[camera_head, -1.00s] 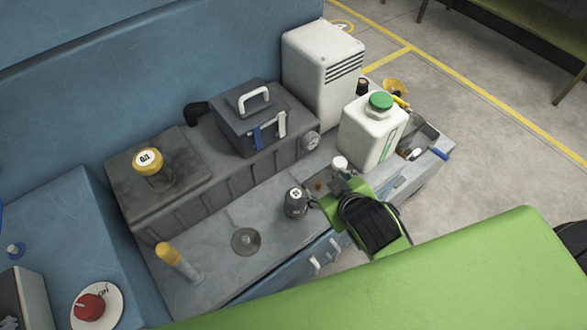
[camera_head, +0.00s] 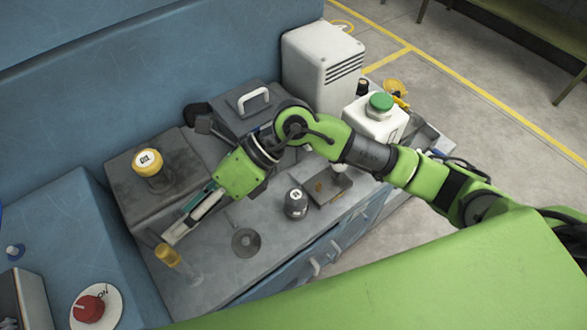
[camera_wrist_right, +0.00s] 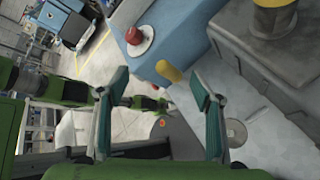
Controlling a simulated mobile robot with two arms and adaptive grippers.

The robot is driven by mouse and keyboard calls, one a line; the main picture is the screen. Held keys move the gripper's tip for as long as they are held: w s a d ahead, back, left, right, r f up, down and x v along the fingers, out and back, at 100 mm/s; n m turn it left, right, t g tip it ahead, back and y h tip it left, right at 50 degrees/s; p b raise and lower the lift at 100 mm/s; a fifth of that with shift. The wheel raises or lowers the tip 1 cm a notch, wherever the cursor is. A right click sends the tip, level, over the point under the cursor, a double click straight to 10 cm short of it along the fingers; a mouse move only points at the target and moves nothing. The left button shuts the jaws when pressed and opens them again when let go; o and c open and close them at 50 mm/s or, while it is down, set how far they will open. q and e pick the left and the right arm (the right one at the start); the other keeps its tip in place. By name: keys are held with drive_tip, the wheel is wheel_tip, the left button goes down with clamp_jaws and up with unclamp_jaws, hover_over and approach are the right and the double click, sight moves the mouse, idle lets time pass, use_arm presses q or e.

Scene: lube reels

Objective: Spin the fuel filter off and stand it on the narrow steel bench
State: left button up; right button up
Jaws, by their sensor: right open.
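A dark canister with a white-marked top (camera_head: 296,203), which looks like the fuel filter, stands upright on the grey deck, apart from my grippers. My right gripper (camera_head: 180,225) is open and empty, low over the left of the deck near a yellow-handled stick (camera_head: 168,256). In the right wrist view its fingers (camera_wrist_right: 160,80) stand apart, with the yellow handle (camera_wrist_right: 169,72) beyond them. A dark bench (camera_head: 530,22) at the top right may be the narrow steel bench. A green and black arm part (camera_wrist_right: 145,102) in the right wrist view may be my left arm; its fingers are unclear.
A yellow-capped filler (camera_head: 149,164) rises from the dark block at left. A dark toolbox (camera_head: 252,100), partly behind my right arm, a white jug with green cap (camera_head: 375,122) and a small tray (camera_head: 325,190) surround the canister. A flat disc (camera_head: 246,242) lies on the deck.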

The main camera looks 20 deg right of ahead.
drive_tip(key=w+d+f+n+t+h, duration=0.1)
drive_tip(key=w+d+f+h, duration=0.15)
drive_tip(key=d+f, duration=0.2)
drive_tip(key=w+d+f+h, duration=0.2)
drive_tip(key=d+f+h, duration=0.15)
drive_tip(key=d, duration=0.25)
drive_tip(key=t+h, duration=0.1)
drive_tip(key=h, duration=0.4)
hover_over(294, 201)
drive_tip(key=w, duration=0.2)
drive_tip(key=f, duration=0.5)
drive_tip(key=f+p, duration=0.1)
drive_tip(key=f, duration=0.4)
drive_tip(key=f+p, duration=0.1)
drive_tip(key=f, duration=0.3)
drive_tip(key=shift+d+f, duration=0.15)
drive_tip(key=shift+d, duration=0.1)
drive_tip(key=c, duration=1.3)
drive_tip(key=n+b, duration=0.2)
drive_tip(key=shift+f+n, duration=0.25)
drive_tip(key=shift+n, duration=0.05)
drive_tip(key=shift+s+r+n+b, duration=0.15)
drive_tip(key=shift+n+b, duration=0.4)
drive_tip(key=shift+n, duration=0.35)
drive_tip(key=shift+r, duration=0.1)
